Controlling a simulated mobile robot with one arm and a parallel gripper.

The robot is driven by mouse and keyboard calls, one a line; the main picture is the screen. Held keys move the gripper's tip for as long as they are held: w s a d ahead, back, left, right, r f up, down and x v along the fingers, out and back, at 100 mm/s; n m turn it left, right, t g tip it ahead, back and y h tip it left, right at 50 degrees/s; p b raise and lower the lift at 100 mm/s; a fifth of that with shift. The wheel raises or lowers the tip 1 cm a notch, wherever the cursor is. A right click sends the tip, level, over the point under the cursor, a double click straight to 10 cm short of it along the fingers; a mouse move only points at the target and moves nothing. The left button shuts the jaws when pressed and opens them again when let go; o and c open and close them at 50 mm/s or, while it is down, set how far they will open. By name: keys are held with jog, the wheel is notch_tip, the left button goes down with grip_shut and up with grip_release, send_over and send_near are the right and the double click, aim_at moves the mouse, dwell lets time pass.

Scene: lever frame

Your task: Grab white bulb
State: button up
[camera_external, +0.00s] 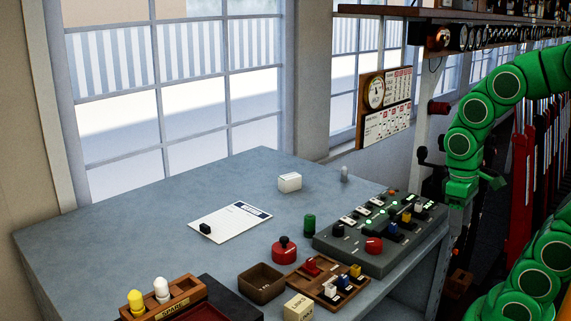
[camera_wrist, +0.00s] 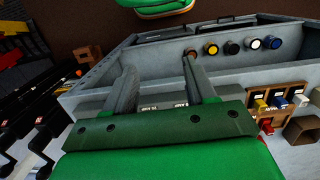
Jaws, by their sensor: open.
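The white bulb (camera_external: 161,289) stands upright in a wooden rack labelled SPARE (camera_external: 180,303), at the lower left of the external view. A yellow bulb (camera_external: 136,301) stands to its left in the same rack. My gripper (camera_external: 466,192) is at the right, beyond the table's right edge, far from the rack. In the wrist view, its two grey fingers (camera_wrist: 158,66) are apart with nothing held between them. I cannot make out the white bulb in the wrist view.
On the table (camera_external: 110,238) are a control box (camera_external: 376,262), a tray of coloured levers (camera_external: 325,294), an open brown box (camera_external: 262,284), a red knob (camera_external: 285,252) and a paper sheet (camera_external: 235,222). The table's left part is clear. Shelving stands behind my arm.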

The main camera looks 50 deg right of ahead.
jog(key=w+t+h, duration=0.1)
jog(key=w+t, duration=0.2)
jog(key=w, duration=0.9)
jog(key=w+a+r+n+t+y, duration=0.2)
jog(key=w+a+r+t, duration=0.15)
jog(key=w+a, duration=0.7)
jog(key=w+a+r+n+t+y, duration=0.1)
jog(key=w+a+r+n+t, duration=0.35)
jog(key=w, duration=0.95)
jog(key=w+a+y, duration=0.2)
jog(key=a+y, duration=0.1)
jog(key=a, duration=0.9)
jog(key=n+g+y, duration=0.6)
jog(key=n+y, duration=0.2)
jog(key=n, duration=0.1)
send_near(160, 282)
jog(key=shift+w+a+f+m, duration=0.15)
jog(key=shift+w+a+f, duration=0.3)
jog(key=shift+f, duration=0.1)
jog(key=shift+w+a+f+m, duration=0.1)
jog(key=shift+w+a+f, duration=0.2)
jog(key=shift+w+f, duration=0.15)
jog(key=shift+s+a+f, duration=0.1)
jog(key=shift+a, duration=0.1)
jog(key=shift+x, duration=3.7)
jog(key=shift+s, duration=0.1)
